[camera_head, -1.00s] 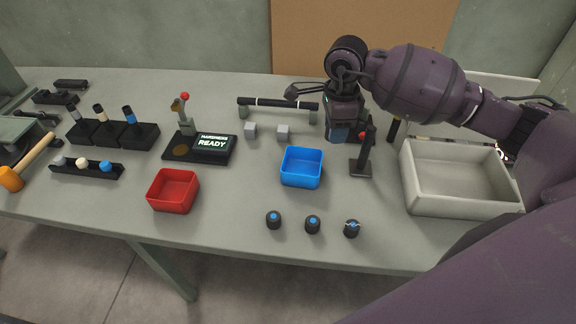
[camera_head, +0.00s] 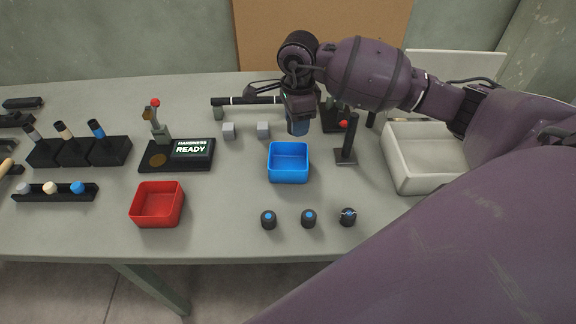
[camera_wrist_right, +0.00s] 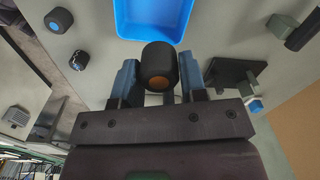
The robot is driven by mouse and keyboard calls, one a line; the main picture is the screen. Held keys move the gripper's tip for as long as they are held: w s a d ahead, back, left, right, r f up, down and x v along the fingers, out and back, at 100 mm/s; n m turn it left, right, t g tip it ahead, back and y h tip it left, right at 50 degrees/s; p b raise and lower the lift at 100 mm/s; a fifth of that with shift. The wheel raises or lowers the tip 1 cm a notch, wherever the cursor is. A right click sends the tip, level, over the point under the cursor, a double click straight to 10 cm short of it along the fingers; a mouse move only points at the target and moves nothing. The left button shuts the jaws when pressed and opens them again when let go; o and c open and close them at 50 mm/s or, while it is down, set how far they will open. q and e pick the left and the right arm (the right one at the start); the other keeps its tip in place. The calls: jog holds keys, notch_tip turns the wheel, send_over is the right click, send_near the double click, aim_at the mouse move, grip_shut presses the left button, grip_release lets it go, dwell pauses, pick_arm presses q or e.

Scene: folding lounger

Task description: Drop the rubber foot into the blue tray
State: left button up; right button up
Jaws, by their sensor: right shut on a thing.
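My right gripper (camera_head: 298,128) is just behind the blue tray (camera_head: 289,163) in the head view, above the table. In the right wrist view the gripper (camera_wrist_right: 156,76) is shut on a black rubber foot (camera_wrist_right: 158,62) with an orange-brown centre. The foot is hidden in the head view. The blue tray (camera_wrist_right: 152,15) is beyond the fingertips at the top of the wrist view and looks empty in the head view. My left gripper is not in view.
Several things surround the tray: a red tray (camera_head: 157,205) to the left, three dark feet (camera_head: 308,218) in front, a stand with a red knob (camera_head: 345,150) close to the right, and a large pale bin (camera_head: 398,180) farther right. Two grey cubes (camera_head: 229,131) sit behind left.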

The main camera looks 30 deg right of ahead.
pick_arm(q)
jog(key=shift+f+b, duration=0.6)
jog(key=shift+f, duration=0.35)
pick_arm(e)
notch_tip(320, 180, down, 4)
jog(key=shift+r, duration=0.15)
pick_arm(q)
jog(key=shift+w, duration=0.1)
pick_arm(e)
jog(key=o, duration=1.1)
jog(key=shift+c, duration=0.2)
jog(key=shift+r, duration=0.15)
